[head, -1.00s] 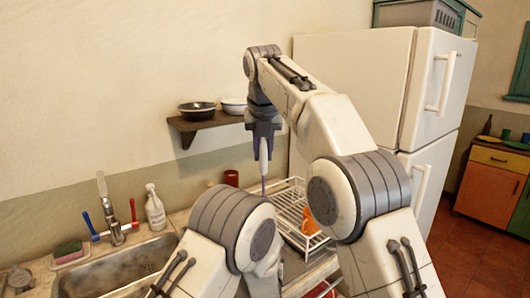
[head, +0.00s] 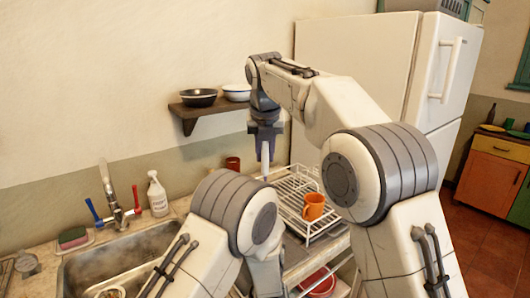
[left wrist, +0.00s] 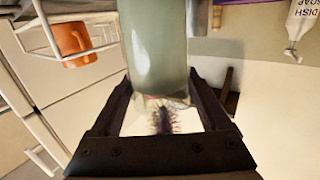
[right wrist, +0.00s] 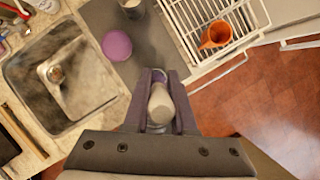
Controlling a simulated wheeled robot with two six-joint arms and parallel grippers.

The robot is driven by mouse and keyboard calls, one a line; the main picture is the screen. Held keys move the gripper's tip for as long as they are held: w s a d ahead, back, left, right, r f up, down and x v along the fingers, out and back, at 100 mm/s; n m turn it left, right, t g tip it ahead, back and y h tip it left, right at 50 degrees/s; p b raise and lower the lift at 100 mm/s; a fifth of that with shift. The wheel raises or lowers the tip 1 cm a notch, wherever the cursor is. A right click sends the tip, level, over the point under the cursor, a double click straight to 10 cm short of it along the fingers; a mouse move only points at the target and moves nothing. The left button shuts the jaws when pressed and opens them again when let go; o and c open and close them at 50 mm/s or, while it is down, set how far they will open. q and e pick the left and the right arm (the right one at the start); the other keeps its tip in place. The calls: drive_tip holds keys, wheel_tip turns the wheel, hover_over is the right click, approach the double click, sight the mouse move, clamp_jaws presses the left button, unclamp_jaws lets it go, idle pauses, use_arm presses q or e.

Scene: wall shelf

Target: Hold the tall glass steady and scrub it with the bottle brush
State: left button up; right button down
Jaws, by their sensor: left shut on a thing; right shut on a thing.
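The tall glass (left wrist: 158,50) is a greenish-grey, see-through cylinder in the left wrist view. My left gripper (left wrist: 162,100) is shut on it; in the head view my own arm hides both. The bottle brush's dark bristles (left wrist: 162,120) show at the glass's near end, between the finger bases. I cannot tell how far they are inside it. My right gripper (head: 265,142) is shut on the brush's white handle (head: 265,160), which points down behind my left arm. The handle also shows between the right fingers in the right wrist view (right wrist: 160,103).
A white dish rack (head: 290,190) with an orange mug (head: 313,206) stands right of the grippers. The sink (head: 130,270), tap (head: 112,205) and soap bottle (head: 157,195) are at the left. A wall shelf (head: 205,112) with bowls is behind; the fridge (head: 365,60) stands behind right.

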sight(265, 179)
drive_tip(key=shift+f, duration=0.1)
idle(0.5)
drive_tip(key=shift+f, duration=6)
idle(0.3)
drive_tip(key=shift+r, duration=2.4)
